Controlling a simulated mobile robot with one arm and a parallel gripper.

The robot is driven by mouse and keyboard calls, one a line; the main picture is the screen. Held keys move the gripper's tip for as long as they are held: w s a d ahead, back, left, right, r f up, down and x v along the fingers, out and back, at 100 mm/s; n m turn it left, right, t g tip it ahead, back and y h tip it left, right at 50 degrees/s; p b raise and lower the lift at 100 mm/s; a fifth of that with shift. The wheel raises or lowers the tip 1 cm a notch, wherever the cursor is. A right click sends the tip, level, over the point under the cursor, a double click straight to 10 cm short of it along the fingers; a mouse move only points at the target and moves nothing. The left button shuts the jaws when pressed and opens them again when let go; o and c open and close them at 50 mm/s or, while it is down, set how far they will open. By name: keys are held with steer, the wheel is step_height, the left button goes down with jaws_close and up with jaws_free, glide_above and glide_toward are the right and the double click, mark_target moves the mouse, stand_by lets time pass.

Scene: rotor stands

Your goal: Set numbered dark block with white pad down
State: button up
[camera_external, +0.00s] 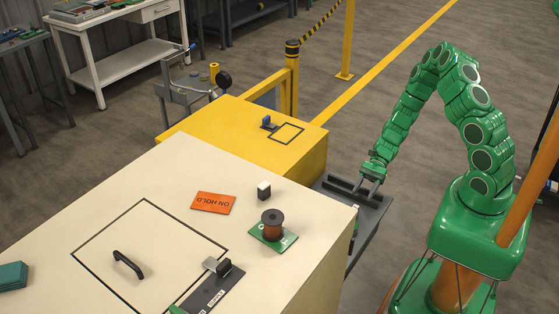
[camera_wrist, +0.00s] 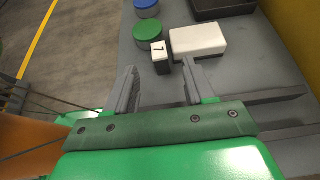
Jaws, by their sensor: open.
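In the wrist view a small dark block with a white pad marked with a black digit (camera_wrist: 159,56) stands on a grey surface (camera_wrist: 225,80). My gripper (camera_wrist: 158,68) is open, with one finger to each side of the block near the fingertips; I see no contact. In the external view my gripper (camera_external: 370,180) is low over the grey shelf (camera_external: 362,222) beside the yellow cabinet, and the block there cannot be made out. Another small dark block with a white part (camera_external: 264,190) stands on the cream cabinet top.
Close by in the wrist view are a white box (camera_wrist: 198,40), a green-topped round tin (camera_wrist: 146,29), a blue-topped tin (camera_wrist: 145,4) and a dark tray (camera_wrist: 225,8). The cream cabinet (camera_external: 165,180) bears an orange card (camera_external: 213,203) and a copper spool (camera_external: 272,225).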

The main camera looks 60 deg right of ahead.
mark_target(356, 207)
steer(key=x, duration=0.3)
steer(key=shift+s+a, duration=0.1)
steer(key=shift+a, duration=0.2)
steer(key=shift+x, duration=0.85)
jaws_close()
